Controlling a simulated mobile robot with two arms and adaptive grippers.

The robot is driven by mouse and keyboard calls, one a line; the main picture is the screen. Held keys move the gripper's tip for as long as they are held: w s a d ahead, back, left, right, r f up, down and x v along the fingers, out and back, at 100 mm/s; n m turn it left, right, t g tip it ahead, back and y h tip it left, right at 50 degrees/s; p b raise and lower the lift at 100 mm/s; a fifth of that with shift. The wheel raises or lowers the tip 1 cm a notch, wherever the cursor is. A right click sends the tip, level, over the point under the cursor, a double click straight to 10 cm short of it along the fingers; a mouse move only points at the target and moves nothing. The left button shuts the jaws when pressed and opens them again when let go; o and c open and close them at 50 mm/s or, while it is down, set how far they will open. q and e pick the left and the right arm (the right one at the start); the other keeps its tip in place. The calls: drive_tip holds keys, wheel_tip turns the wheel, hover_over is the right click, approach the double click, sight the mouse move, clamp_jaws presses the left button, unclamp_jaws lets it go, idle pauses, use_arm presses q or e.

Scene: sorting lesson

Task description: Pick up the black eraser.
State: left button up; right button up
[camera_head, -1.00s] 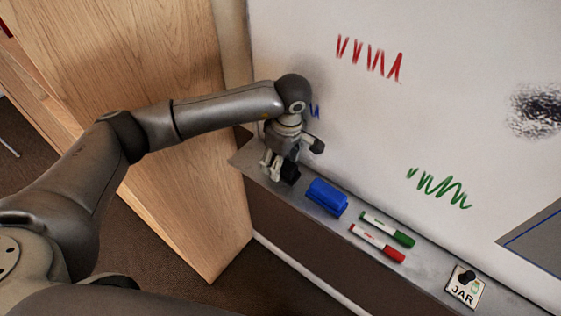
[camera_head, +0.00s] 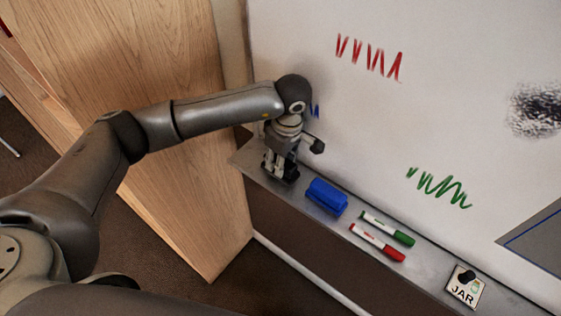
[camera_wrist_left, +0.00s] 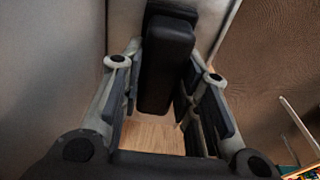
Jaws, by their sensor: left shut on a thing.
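The black eraser (camera_wrist_left: 166,65) is a dark block between the two fingers of my left gripper (camera_wrist_left: 160,95) in the left wrist view. In the head view the left gripper (camera_head: 281,166) points down at the left end of the whiteboard tray, and the eraser (camera_head: 290,172) shows as a dark patch at its fingers. The gripper is shut on the eraser. Whether the eraser touches the tray is hard to tell. My right gripper is not in view.
The grey tray (camera_head: 245,158) runs along the whiteboard (camera_head: 340,120). A blue eraser (camera_head: 326,196), a green marker (camera_head: 388,229) and a red marker (camera_head: 377,242) lie to the right. A JAR label (camera_head: 464,290) is farther right. A wooden panel (camera_head: 190,190) stands left.

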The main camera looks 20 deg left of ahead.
use_arm(q)
drive_tip(key=shift+r+b, duration=0.5)
drive_tip(key=shift+b, duration=0.1)
drive_tip(key=shift+w+r+b, duration=0.1)
drive_tip(key=shift+r+b, duration=0.55)
drive_tip(key=s+d+r+b, duration=0.4)
drive_tip(key=s+r, duration=0.6)
drive_tip(key=s, duration=0.3)
drive_tip(key=shift+s+d+r, duration=0.15)
drive_tip(key=shift+d+r, duration=0.1)
drive_tip(key=shift+d, duration=0.45)
